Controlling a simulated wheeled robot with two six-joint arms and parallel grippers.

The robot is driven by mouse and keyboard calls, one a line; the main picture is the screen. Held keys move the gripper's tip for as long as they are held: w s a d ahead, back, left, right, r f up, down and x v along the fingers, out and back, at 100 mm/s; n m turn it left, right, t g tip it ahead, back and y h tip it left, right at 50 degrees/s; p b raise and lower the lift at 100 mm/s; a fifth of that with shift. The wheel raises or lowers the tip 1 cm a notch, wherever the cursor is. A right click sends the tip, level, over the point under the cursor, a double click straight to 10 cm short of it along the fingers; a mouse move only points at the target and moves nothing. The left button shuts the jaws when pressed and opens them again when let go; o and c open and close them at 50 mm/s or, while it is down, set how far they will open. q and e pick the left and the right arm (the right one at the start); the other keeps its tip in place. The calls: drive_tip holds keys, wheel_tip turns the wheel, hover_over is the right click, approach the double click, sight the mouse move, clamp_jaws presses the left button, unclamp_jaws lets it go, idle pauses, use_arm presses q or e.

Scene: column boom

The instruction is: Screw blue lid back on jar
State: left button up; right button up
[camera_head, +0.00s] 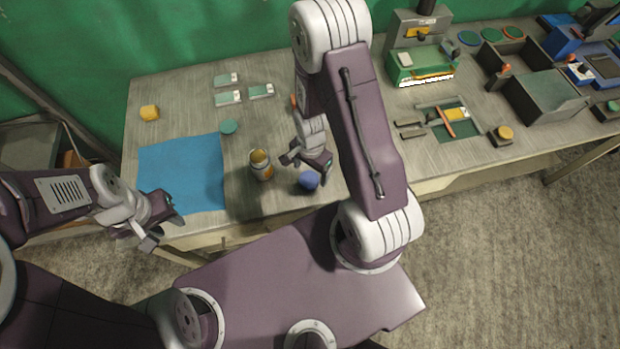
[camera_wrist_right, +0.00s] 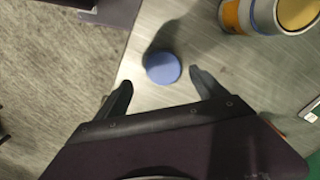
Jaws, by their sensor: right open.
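The jar (camera_head: 261,165) stands upright and open-topped on the table, just right of the blue mat. It is metallic with an orange and white label, and it also shows at the top right of the right wrist view (camera_wrist_right: 268,14). The round blue lid (camera_head: 309,180) lies on the table to the right of the jar, near the front edge. My right gripper (camera_head: 306,165) is open just above the lid. In the right wrist view the lid (camera_wrist_right: 163,68) appears ahead of and between the two fingers. My left gripper (camera_head: 160,223) is empty at the table's front left edge; its finger gap is unclear.
A blue mat (camera_head: 182,173) covers the front left of the table. Trays and a green box (camera_head: 421,66) stand at the right.

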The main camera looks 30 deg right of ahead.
sight(309, 179)
drive_tip(key=shift+a, duration=0.2)
drive_tip(key=f, duration=0.5)
drive_tip(key=shift+w+f+p, duration=0.15)
drive_tip(key=shift+w+p, duration=0.15)
drive_tip(key=shift+p, duration=0.05)
drive_tip(key=shift+c, duration=0.3)
drive_tip(key=c, duration=1.3)
